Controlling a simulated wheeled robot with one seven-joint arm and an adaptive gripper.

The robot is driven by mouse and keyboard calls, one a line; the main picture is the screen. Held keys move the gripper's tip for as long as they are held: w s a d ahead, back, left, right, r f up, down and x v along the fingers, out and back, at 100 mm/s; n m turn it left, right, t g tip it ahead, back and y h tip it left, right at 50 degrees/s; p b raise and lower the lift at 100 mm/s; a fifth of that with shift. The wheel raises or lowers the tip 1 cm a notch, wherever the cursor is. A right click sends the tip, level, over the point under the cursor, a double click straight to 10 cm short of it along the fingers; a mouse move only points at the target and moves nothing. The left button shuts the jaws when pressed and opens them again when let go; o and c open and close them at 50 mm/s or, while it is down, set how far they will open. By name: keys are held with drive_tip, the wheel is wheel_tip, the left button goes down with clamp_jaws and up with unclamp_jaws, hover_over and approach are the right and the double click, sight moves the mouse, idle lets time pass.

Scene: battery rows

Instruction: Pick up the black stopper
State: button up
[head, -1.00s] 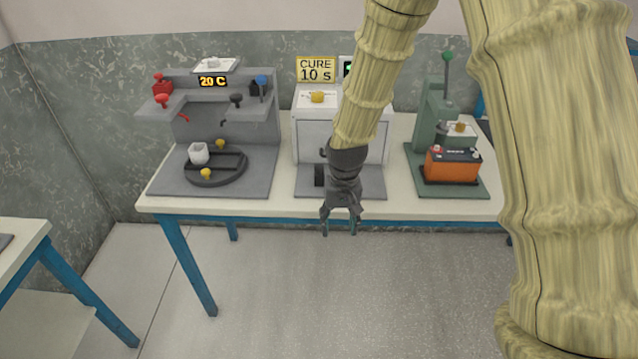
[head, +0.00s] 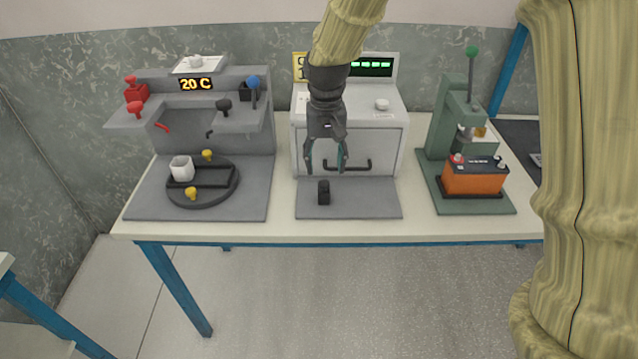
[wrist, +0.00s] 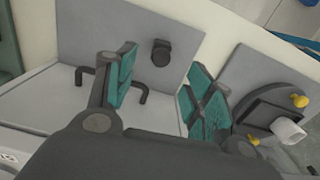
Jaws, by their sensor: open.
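The black stopper (head: 324,192) stands upright on the grey mat (head: 370,203) in front of the white oven-like box. It also shows in the wrist view (wrist: 161,53), beyond the fingers and between them. My gripper (head: 327,168) is open and empty. It hangs above and slightly behind the stopper in the head view, in front of the box's door, and is apart from it. In the wrist view its two teal-padded fingers (wrist: 160,95) are spread.
The white box (head: 350,125) with a dark door handle (head: 348,164) stands close behind my gripper. On the left is a grey station with a round black fixture (head: 203,197) and a white cup (head: 181,168). On the right, a green press (head: 458,130) stands by an orange battery (head: 474,180).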

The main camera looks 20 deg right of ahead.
sight(324, 191)
wheel_tip(324, 191, down, 5)
drive_tip(key=shift+w+f, duration=0.15)
drive_tip(key=shift+s+f, duration=0.2)
drive_tip(key=shift+f, duration=0.3)
drive_tip(key=shift+a+f+p, duration=0.1)
drive_tip(key=shift+f+p, duration=0.35)
drive_tip(key=shift+f, duration=1.7)
drive_tip(key=c, duration=1)
